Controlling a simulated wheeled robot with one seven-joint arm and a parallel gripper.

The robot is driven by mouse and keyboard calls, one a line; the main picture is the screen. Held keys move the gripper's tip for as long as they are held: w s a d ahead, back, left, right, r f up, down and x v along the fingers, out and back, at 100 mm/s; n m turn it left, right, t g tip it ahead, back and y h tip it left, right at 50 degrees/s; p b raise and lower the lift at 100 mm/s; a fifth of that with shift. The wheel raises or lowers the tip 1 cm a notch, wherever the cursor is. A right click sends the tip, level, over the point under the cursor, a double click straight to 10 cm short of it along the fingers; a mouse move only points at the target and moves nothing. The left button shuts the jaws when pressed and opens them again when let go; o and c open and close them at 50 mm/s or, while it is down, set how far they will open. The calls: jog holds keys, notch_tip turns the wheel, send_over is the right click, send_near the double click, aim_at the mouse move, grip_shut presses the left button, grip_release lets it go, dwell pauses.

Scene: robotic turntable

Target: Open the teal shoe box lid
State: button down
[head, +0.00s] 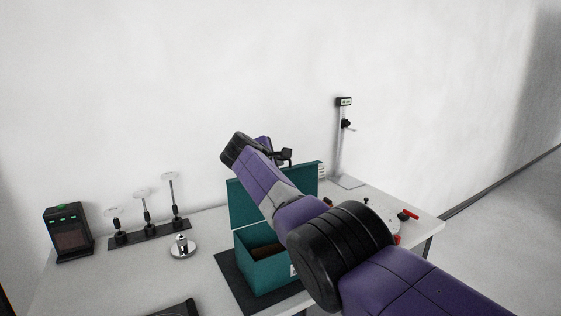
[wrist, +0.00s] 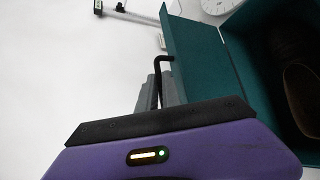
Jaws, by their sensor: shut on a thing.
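The teal shoe box (head: 268,273) stands on a dark mat on the table, with its lid (head: 246,203) raised nearly upright at the back. My gripper (head: 286,156) is at the lid's upper edge, partly hidden by my purple arm. In the wrist view my gripper (wrist: 164,62) shows a dark finger hooked at the edge of the lid (wrist: 197,58), shut on it; the other finger's contact is hard to see. The open box (wrist: 258,88) shows a brown shoe (wrist: 300,95) inside, partly in shadow.
A dark device with green lights (head: 68,232) and a rack of small stands (head: 149,234) are on the left. A metal piece (head: 183,247) lies left of the box. A tall post stand (head: 341,145) and red-handled clamps (head: 408,215) are on the right. A white wall rises behind.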

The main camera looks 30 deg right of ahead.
jog(key=shift+w+r, duration=0.15)
jog(key=shift+w, duration=0.1)
dwell(0.4)
jog(key=c, duration=1.5)
grip_release()
jog(key=shift+s+a+r, duration=0.15)
jog(key=shift+s+a, duration=0.15)
jog(key=shift+a, duration=0.2)
jog(key=shift+b+v, duration=0.35)
jog(key=shift+v, duration=2.95)
jog(key=shift+s+d+r, duration=0.1)
jog(key=shift+c, duration=0.5)
